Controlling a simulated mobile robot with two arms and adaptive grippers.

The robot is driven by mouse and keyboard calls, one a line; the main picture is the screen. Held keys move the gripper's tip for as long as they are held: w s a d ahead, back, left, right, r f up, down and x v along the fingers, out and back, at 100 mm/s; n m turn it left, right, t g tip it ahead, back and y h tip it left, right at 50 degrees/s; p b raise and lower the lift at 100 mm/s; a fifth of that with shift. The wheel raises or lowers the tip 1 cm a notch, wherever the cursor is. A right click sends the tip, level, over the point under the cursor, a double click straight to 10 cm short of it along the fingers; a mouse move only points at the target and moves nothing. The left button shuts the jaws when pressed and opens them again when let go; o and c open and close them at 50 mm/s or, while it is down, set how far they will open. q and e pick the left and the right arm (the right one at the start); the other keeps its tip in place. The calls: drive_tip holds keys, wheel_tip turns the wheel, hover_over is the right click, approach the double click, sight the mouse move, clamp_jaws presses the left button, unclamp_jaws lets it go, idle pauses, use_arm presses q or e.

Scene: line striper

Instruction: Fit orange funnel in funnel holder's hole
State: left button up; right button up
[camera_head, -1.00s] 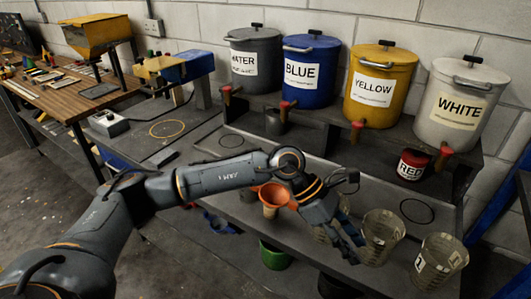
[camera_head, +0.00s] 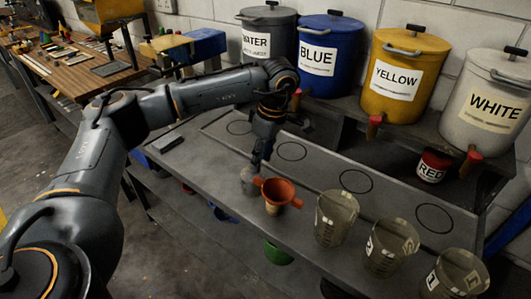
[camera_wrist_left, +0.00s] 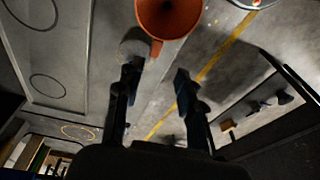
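My left gripper (camera_head: 258,160) points down just behind and left of the funnel. Its two fingers (camera_wrist_left: 155,78) are apart with nothing between them. A small grey round piece (camera_head: 249,180) stands left of the funnel. I cannot make out the funnel holder's hole. My right gripper is not in view.
Clear measuring cups (camera_head: 337,218) stand along the bench right of the funnel. WATER, BLUE, YELLOW (camera_head: 402,75) and WHITE buckets line the back, with a RED can (camera_head: 433,167). The bench between has drawn circles and free room. A green container (camera_head: 277,252) is below.

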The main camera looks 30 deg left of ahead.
sight(259, 178)
use_arm(q)
drive_tip(key=f, duration=0.1)
drive_tip(key=f+b, duration=0.1)
drive_tip(key=f, duration=0.1)
drive_tip(key=shift+w+a, duration=0.15)
drive_tip(key=shift+w, duration=0.15)
drive_tip(key=f+b, duration=0.3)
drive_tip(key=f, duration=0.1)
drive_tip(key=shift+s+a, duration=0.25)
drive_tip(key=shift+a, duration=0.05)
drive_tip(key=shift+w+a+f+b, duration=0.1)
drive_tip(key=shift+f+b, duration=0.2)
drive_tip(key=shift+f, duration=0.3)
drive_tip(key=shift+c, duration=1)
clamp_jaws()
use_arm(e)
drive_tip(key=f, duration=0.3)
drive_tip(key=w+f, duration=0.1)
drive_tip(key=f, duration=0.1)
